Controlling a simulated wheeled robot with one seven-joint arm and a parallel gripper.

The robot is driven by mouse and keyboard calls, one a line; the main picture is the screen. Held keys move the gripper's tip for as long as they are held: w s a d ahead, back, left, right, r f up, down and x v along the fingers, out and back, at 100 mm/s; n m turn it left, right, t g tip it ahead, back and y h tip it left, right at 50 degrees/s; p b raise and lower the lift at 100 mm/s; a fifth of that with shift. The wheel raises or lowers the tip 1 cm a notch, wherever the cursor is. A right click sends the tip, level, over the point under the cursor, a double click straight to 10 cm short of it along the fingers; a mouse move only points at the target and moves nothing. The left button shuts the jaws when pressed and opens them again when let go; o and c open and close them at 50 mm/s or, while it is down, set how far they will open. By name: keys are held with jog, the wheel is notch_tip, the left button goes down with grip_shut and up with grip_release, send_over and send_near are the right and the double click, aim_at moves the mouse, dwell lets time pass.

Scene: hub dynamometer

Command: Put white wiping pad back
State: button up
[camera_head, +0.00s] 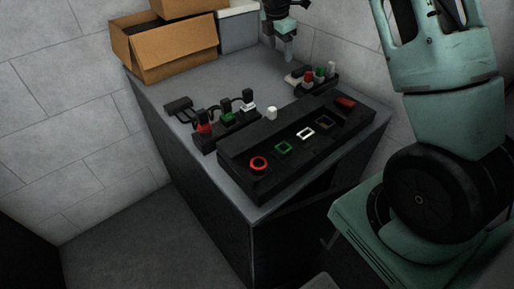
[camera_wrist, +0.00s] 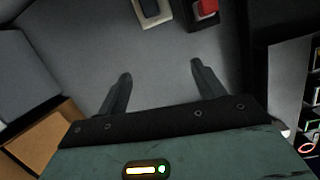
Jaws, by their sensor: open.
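A small pale, white-edged piece with a dark top (camera_head: 292,79) lies on the grey bench beside a black rack; it looks like the white wiping pad, though I cannot be sure. It also shows at the top edge of the wrist view (camera_wrist: 152,14), partly cut off. My gripper (camera_head: 288,55) hangs over the far part of the bench, close behind this piece. In the wrist view my gripper (camera_wrist: 161,70) has its fingers wide apart, with only bare bench between them. The pale piece lies beyond the fingertips, not touched.
The black rack (camera_head: 323,84) holds red, green and white pieces. Cabled red, green and white parts (camera_head: 228,119) stand left. Cardboard boxes (camera_head: 178,57) and a grey bin (camera_head: 238,30) stand behind.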

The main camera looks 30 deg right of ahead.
jog(key=s+a+r+m+y, duration=0.25)
jog(key=s+a, duration=0.65)
jog(key=a, duration=0.5)
jog(key=s+a+r+m+y, duration=0.1)
jog(key=s+a+m, duration=0.2)
jog(key=s+a, duration=0.85)
jog(key=s+a+m, duration=0.2)
jog(key=s+a, duration=0.1)
jog(key=s, duration=0.6)
jog(key=s+a+f+m+g, duration=0.1)
jog(key=s+a+m, duration=0.2)
jog(key=s, duration=0.6)
jog(key=shift+s+a+f, duration=0.15)
jog(key=shift+s+a, duration=0.25)
jog(key=shift+a, duration=0.25)
jog(key=shift+f, duration=0.1)
